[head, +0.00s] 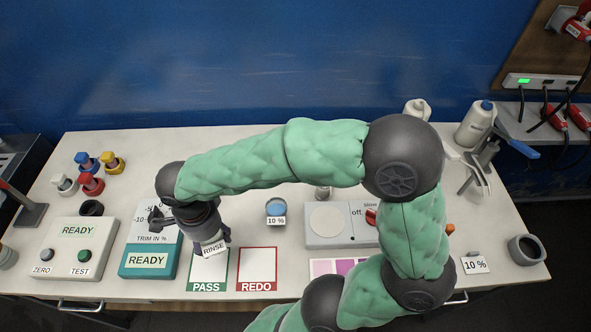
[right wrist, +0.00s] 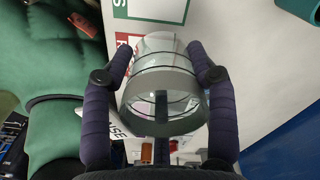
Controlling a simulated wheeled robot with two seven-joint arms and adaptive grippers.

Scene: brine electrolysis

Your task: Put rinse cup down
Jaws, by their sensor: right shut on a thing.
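My right gripper (head: 211,238) points down over the table, between the teal trim device and the green-edged PASS square. In the right wrist view its two dark wrapped fingers (right wrist: 162,95) are shut around the sides of the rinse cup (right wrist: 160,60), a clear glass vessel with a grey rim. In the head view the gripper and arm hide most of the cup; its white RINSE label (head: 214,249) shows below the fingers. I cannot tell whether the cup's base touches the table. My left gripper is not in view.
The PASS square (head: 207,284) and red-edged REDO square (head: 257,284) look empty. A blue-filled 10 % cup (head: 276,208) stands behind them. The trim device (head: 150,262) is close on the left, a stirrer (head: 340,238) to the right.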

